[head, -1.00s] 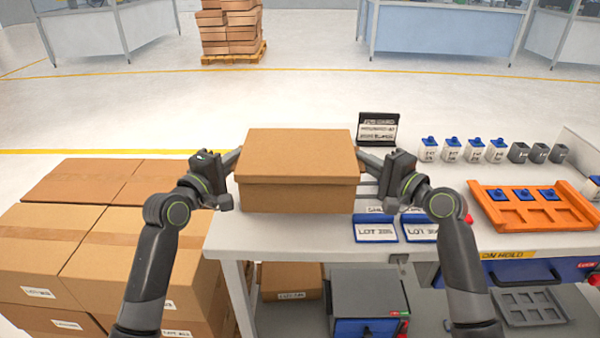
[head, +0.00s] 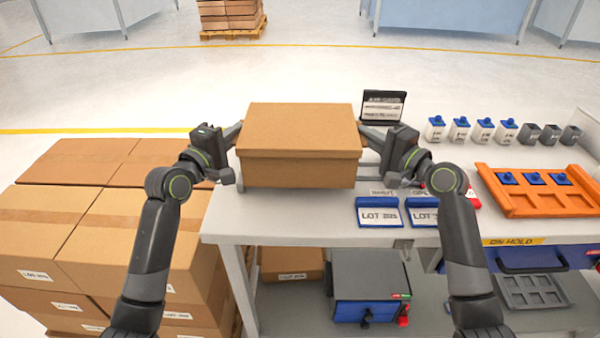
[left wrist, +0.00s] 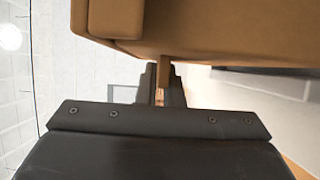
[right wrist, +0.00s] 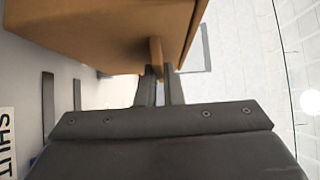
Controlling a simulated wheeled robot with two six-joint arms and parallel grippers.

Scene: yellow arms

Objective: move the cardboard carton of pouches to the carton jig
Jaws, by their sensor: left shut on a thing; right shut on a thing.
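The closed brown cardboard carton (head: 300,130) is held level between my two grippers over the left end of the table; the frames do not clearly show whether it touches the top. My left gripper (head: 236,135) is at its left side, and in the left wrist view its fingers are shut on a narrow tab (left wrist: 164,72) under the carton. My right gripper (head: 364,135) is at its right side, shut on a like tab (right wrist: 156,50) in the right wrist view. The pouches are hidden inside. I cannot pick out the carton jig for certain.
On the table (head: 290,228), blue label stands (head: 378,213) lie in front and right of the carton, and a black sign (head: 383,106) stands behind. An orange tray (head: 540,205) and several small bottles (head: 460,130) are at right. Stacked cartons (head: 60,235) fill the left.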

